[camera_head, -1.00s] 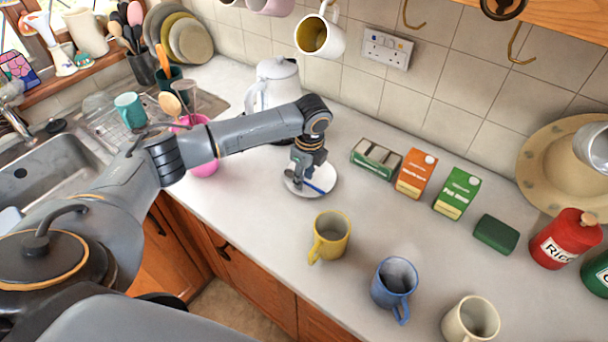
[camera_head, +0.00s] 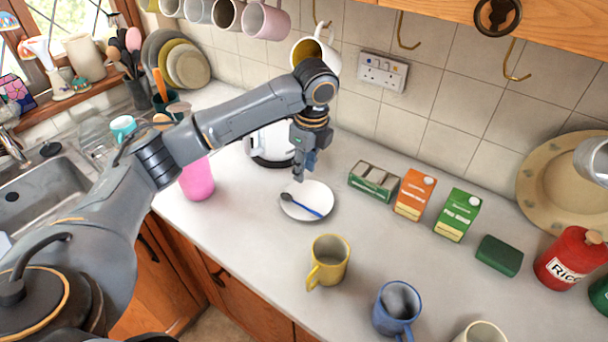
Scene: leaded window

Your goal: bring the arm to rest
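My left arm comes in from the left, its forearm raised over the counter. My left gripper (camera_head: 304,170) points down just above the far side of a white saucer (camera_head: 319,191), apart from it. The fingers are small and overlap in this view, so I cannot tell whether they are open or shut. A spoon with a blue handle (camera_head: 309,209) lies on the saucer, clear of the gripper. My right gripper is out of view.
A white kettle (camera_head: 272,145) stands behind the gripper, partly hidden. A pink container (camera_head: 197,181) is left of the saucer. A yellow mug (camera_head: 328,262) and a blue mug (camera_head: 397,308) stand in front. Cartons (camera_head: 414,194) are to the right. A mug (camera_head: 315,48) hangs above the arm.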

